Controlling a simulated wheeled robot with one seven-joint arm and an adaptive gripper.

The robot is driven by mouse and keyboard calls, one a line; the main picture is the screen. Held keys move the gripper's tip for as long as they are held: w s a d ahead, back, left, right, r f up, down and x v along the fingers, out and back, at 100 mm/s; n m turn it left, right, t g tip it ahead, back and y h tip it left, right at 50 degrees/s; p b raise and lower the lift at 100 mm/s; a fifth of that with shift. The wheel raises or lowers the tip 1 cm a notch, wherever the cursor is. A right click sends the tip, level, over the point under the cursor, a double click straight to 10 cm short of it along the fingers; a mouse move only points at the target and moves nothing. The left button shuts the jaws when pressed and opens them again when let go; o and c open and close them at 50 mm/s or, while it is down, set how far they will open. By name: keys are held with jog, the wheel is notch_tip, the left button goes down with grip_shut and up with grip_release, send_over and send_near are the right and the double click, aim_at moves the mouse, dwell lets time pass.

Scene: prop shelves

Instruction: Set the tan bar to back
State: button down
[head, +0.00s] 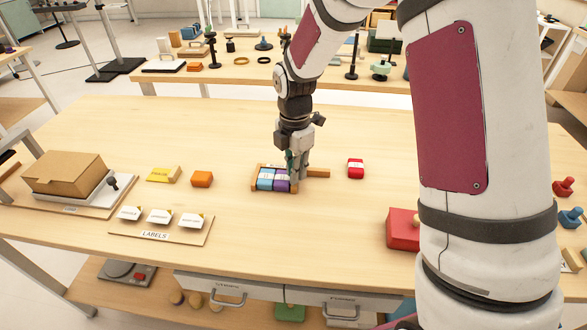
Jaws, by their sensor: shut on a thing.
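A small wooden tray (254,187) sits mid-table with blue and purple blocks (273,179) in it. A tan bar (319,173) sticks out to the right from behind my gripper, along the tray's right side. My gripper (298,172) points down at the tray's right edge. Its fingers are shut and appear to be on the tan bar, whose left part they hide. I cannot tell how the bar joins the tray.
A labels board (160,230) is at front left, beside a cardboard box (65,174). A larger red box (403,230) is partly hidden by my arm.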

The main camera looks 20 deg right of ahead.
jog(key=d, duration=0.1)
jog(key=s+d+p, duration=0.1)
jog(key=d, duration=0.1)
jog(key=s+d+p, duration=0.1)
jog(key=d, duration=0.1)
jog(key=shift+s+r, duration=0.1)
jog(key=shift+s+d, duration=0.1)
jog(key=shift+d, duration=0.15)
jog(key=c, duration=1.5)
grip_release()
jog(key=shift+d, duration=0.15)
jog(key=shift+c, duration=0.2)
notch_tip(320, 180, up, 12)
